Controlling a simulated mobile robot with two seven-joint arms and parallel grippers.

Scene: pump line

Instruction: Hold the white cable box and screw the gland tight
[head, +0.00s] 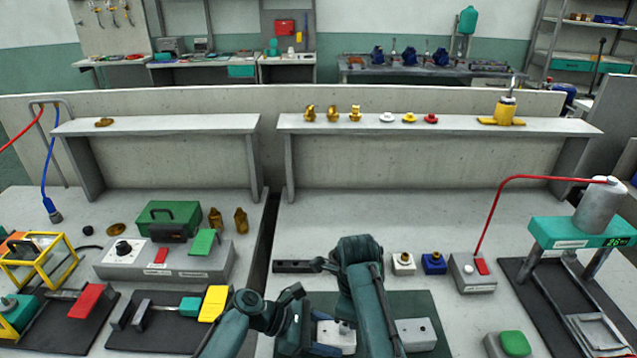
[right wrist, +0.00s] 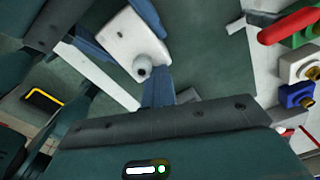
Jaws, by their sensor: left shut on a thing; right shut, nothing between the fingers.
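The white cable box (head: 338,338) sits over the dark green mat at the front middle, partly hidden by my arms. In the right wrist view the box (right wrist: 122,35) shows close up, with a grey round gland (right wrist: 143,66) at its near end. My left gripper (head: 321,333) is shut on the box, with blue fingers on both sides of it. My right gripper (right wrist: 158,88) is shut and empty, its fingertips close beside the gland. I cannot tell whether they touch it. In the head view my right arm hides most of that gripper.
A second pale box (head: 416,335) lies on the mat to the right. Behind it stand a small white box (head: 403,264), a blue box (head: 433,263) and a grey box with a red switch (head: 471,273). A dark bar (head: 293,267) lies behind my arms. Bare table lies farther back.

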